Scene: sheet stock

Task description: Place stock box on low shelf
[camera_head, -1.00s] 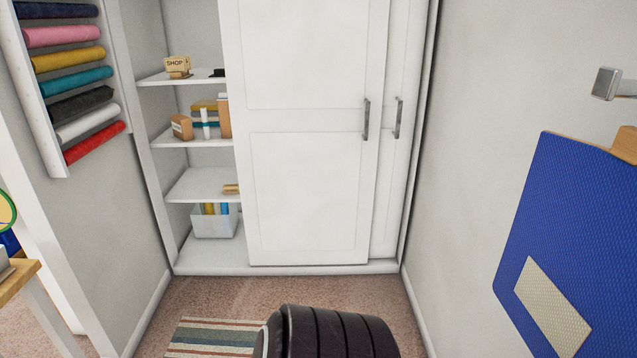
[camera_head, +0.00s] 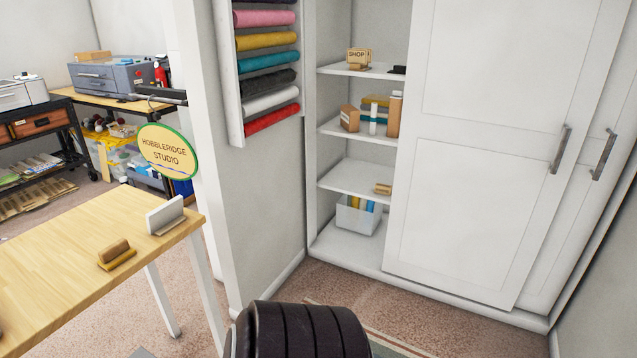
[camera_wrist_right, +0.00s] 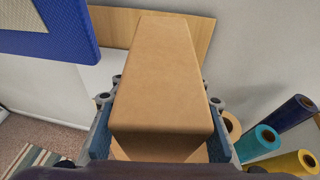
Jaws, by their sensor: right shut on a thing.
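In the right wrist view a plain brown cardboard stock box (camera_wrist_right: 158,75) lies between the two fingers of my right gripper (camera_wrist_right: 160,103), which is shut on it. Neither the box nor my right gripper shows in the head view. There the white cupboard stands open on its left side. Its lowest raised shelf (camera_head: 345,178) has a small brown item at the right and clear surface at the left. The cupboard floor (camera_head: 335,243) below holds a white bin (camera_head: 358,216) with coloured rolls. My left gripper is in neither current view.
A white sliding door (camera_head: 480,150) covers the cupboard's right part. A wooden table (camera_head: 60,260) is at the left, beside a wall with a fabric roll rack (camera_head: 237,100). In the wrist view a blue panel (camera_wrist_right: 45,30) and coloured rolls (camera_wrist_right: 262,140) are near the box.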

